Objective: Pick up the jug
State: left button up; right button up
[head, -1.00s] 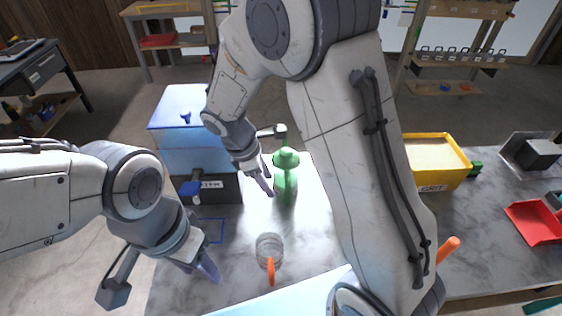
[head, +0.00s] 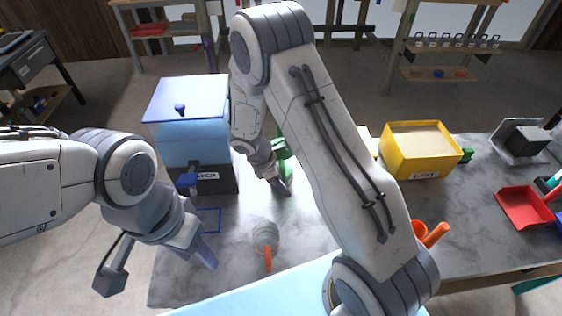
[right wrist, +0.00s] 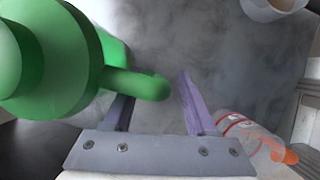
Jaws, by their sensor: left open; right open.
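The green jug (head: 284,168) stands on the worktop, mostly hidden behind my right arm in the head view. In the right wrist view the jug (right wrist: 55,60) fills the upper left, and its handle (right wrist: 140,84) points in toward the jaws. My right gripper (head: 284,187) is open beside the jug. In the right wrist view the handle's end lies between the purple fingers (right wrist: 158,100) or just above them; contact cannot be told. My left gripper (head: 206,256) is open and empty over the worktop's left part, away from the jug.
A clear cup with an orange handle (head: 266,236) stands in front of the jug, close to my right gripper in the right wrist view (right wrist: 250,135). A blue box (head: 190,140) stands left of the jug. A yellow grit box (head: 412,165) and red tray (head: 524,206) are right.

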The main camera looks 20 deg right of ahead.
jog(key=shift+f, duration=0.25)
grip_shut()
dwell(1.3)
